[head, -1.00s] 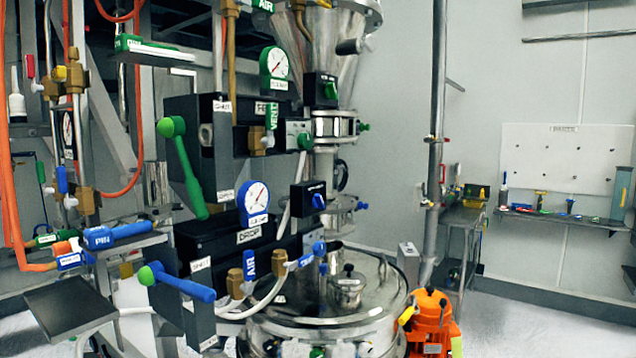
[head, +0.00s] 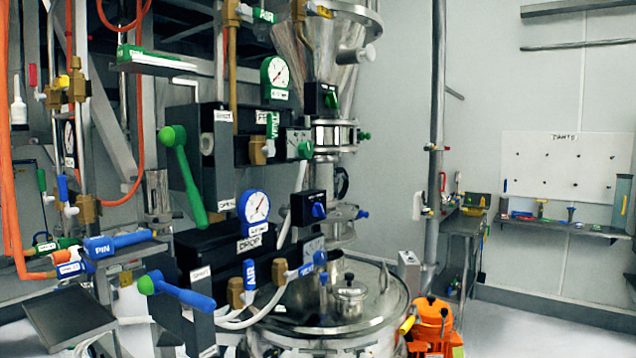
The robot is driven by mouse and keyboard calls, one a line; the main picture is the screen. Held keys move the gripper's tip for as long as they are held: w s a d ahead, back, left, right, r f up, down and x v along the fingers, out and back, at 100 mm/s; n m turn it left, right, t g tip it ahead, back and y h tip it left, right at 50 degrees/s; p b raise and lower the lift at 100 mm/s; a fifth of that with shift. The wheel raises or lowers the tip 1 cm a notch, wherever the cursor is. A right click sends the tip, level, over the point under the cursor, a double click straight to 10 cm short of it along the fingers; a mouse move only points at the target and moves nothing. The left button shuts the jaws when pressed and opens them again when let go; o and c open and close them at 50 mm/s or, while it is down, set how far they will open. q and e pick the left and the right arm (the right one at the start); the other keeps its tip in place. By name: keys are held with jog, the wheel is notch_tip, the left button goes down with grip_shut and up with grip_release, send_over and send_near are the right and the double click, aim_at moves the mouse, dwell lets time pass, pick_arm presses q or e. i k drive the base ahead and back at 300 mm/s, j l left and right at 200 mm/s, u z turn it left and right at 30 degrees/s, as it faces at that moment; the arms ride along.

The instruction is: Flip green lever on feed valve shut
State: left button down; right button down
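The green lever (head: 187,172) sits on the black feed valve housing (head: 222,150) left of centre in the head view. Its round green knob is at the top left, and its handle slants down to the right. A small plate beside it carries a label too small to read surely. A similar blue lever (head: 178,290) is on the lower black housing labelled DROP (head: 212,245), its handle pointing right and slightly down. Neither of my grippers shows in the head view.
Green and blue gauges, small valves and hoses crowd the panel. A steel vessel (head: 372,297) stands below the hopper (head: 335,60). An orange device (head: 430,318) stands right of it. A dark tray (head: 68,318) juts out at lower left. Floor at right is clear.

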aim_at(174, 136)
jog(key=j+z, duration=0.15)
jog(key=j, duration=0.4)
jog(key=k+j+z, duration=0.15)
jog(key=j, duration=0.35)
jog(key=j+z, duration=0.15)
jog(key=j, duration=0.4)
jog(key=k+j+z, duration=0.1)
jog(key=j, duration=0.4)
